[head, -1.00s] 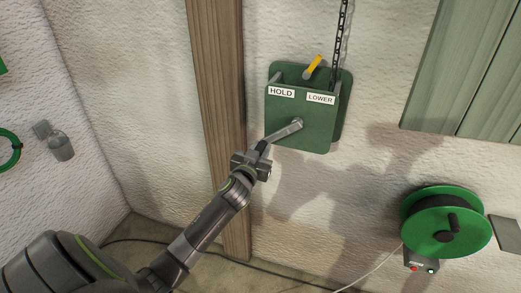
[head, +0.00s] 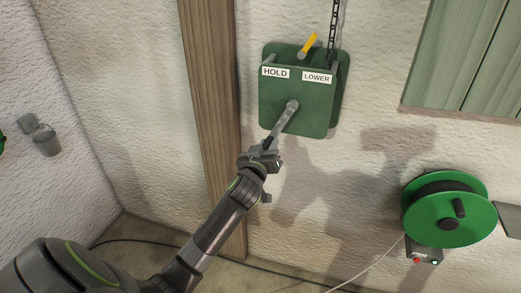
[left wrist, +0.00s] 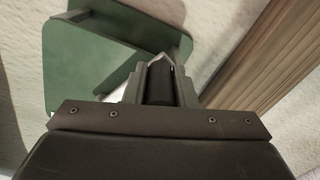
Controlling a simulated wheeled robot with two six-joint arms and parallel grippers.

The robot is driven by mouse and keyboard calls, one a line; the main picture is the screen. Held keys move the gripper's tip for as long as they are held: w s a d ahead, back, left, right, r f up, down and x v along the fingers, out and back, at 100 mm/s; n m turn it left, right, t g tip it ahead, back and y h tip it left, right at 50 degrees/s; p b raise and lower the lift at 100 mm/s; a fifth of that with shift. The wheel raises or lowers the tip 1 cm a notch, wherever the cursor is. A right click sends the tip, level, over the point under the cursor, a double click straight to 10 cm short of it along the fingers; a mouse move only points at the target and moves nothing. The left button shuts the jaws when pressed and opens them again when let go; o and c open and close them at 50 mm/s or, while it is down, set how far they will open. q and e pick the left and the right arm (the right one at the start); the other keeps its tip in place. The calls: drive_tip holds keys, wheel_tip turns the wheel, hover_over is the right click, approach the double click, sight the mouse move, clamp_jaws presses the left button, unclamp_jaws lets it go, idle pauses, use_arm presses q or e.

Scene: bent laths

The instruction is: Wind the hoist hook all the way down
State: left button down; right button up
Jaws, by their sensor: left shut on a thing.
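The green hoist box (head: 300,95) is fixed to the wall and carries a HOLD label (head: 275,72) and a LOWER label (head: 317,77). A yellow-tipped lever (head: 308,45) at its top leans right, toward the LOWER side. A dark chain (head: 334,25) runs up from the box. The hook is not in view. A grey crank (head: 284,117) on the box front points down and a little left. My left gripper (head: 264,151) is shut on the crank's dark grip, which also shows between the fingers in the left wrist view (left wrist: 160,82). My right gripper is not in view.
A wooden post (head: 212,110) stands left of the box. A green cable reel (head: 445,210) hangs lower right above a small switch box (head: 424,256). A green shutter (head: 470,55) is at upper right. A dark cable runs along the floor.

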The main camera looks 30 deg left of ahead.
use_arm(q)
drive_tip(key=shift+w+d+f+n+b, duration=0.15)
drive_tip(key=shift+d+f+n+b, duration=0.05)
drive_tip(key=shift+d+n+b, duration=0.45)
drive_tip(key=shift+w+d+f+n+b, duration=0.2)
drive_tip(key=shift+d+n+b, duration=0.3)
drive_tip(key=shift+d+n, duration=0.25)
drive_tip(key=shift+w+d+f+n+b, duration=0.15)
drive_tip(key=shift+d+f+n+b, duration=0.05)
drive_tip(key=shift+d+n+b, duration=0.45)
drive_tip(key=c, duration=1.2)
unclamp_jaws()
drive_tip(key=shift+s+d, duration=0.1)
drive_tip(key=b+v, duration=0.1)
drive_tip(key=v, duration=1.6)
drive_tip(key=shift+s, duration=0.1)
